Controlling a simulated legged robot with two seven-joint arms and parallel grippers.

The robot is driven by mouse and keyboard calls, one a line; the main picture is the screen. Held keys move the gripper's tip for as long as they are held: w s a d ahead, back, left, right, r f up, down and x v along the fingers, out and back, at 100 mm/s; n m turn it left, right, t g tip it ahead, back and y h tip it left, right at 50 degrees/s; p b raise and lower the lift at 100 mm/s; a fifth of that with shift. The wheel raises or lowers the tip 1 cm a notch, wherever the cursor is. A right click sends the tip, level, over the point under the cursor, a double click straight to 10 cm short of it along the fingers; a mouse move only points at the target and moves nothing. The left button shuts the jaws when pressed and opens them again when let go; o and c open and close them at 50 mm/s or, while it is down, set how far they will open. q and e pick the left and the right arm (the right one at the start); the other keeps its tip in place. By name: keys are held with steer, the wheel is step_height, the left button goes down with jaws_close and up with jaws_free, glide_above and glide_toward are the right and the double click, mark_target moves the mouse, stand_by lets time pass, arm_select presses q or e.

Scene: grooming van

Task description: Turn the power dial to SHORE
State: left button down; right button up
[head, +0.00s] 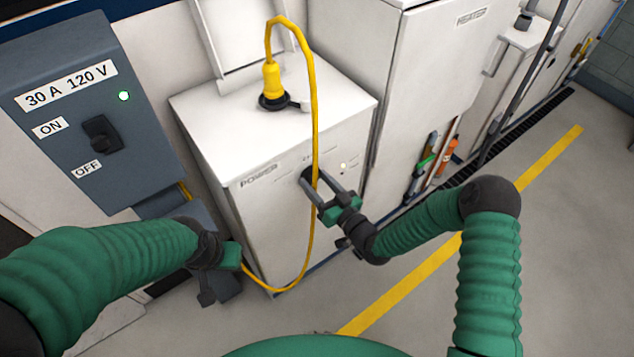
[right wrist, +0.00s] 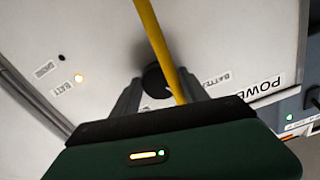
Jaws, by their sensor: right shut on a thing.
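The white power box (head: 225,115) stands ahead, marked POWER on its front. My right gripper (head: 322,180) reaches that front and is shut on the black power dial (right wrist: 155,80), which shows between the fingers in the right wrist view. The yellow cable crosses in front of the dial, so its pointer cannot be made out.
A yellow cable (head: 314,110) loops from a plug (head: 272,80) on the box top down past the dial. A grey 30 A 120 V switch box (head: 150,165) with a lit lamp is at left. A white heater cabinet (head: 430,70) stands at right. Floor at lower right is open.

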steer(key=m, duration=0.3)
steer(key=shift+m+b, duration=0.3)
steer(key=m, duration=0.4)
steer(key=shift+m, duration=0.3)
steer(key=m+b, duration=0.1)
steer(key=m, duration=0.2)
steer(key=shift+r+m, duration=0.1)
steer(key=shift+m, duration=2)
steer(key=o, duration=1.4)
steer(key=shift+w, duration=0.1)
steer(key=shift+c, duration=0.2)
